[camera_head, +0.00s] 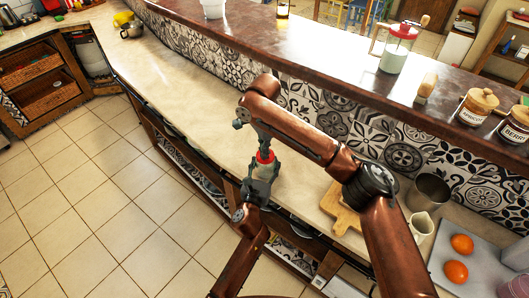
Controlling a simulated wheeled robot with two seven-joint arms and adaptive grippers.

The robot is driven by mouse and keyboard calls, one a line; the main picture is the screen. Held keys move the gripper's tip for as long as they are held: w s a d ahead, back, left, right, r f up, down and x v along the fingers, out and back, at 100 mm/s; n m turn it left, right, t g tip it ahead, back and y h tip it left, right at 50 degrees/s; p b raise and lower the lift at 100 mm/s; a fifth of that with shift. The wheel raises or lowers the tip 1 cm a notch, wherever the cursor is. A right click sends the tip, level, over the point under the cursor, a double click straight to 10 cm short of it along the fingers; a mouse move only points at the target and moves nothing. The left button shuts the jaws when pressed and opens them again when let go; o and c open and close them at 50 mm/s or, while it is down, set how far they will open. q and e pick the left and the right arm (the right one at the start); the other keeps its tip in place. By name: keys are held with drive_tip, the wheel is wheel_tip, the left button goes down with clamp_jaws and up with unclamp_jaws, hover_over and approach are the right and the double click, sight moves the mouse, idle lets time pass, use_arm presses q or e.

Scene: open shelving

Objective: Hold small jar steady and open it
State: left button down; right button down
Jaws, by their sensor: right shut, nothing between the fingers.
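The small jar (264,172) has a pale body and a red lid (265,157). It stands about upright at the front edge of the counter, in the middle of the head view. My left gripper (259,186) comes up from below and is closed around the lower part of the jar, which it partly hides. My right gripper (264,149) points down just above the red lid. It is shut with nothing in it. I cannot tell whether its fingertips touch the lid or whether the jar rests on the counter.
The pale counter (190,95) is clear to the left. To the right are a wooden board (341,211), a metal cup (429,190), a white jug (419,227) and oranges (456,271) on a tray. A raised dark ledge (300,50) behind holds a glass pitcher (396,52) and lidded jars (477,107).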

drive_tip(key=n, duration=0.4)
drive_tip(key=shift+d, duration=0.15)
drive_tip(key=c, duration=2.7)
unclamp_jaws()
drive_tip(key=o, duration=0.4)
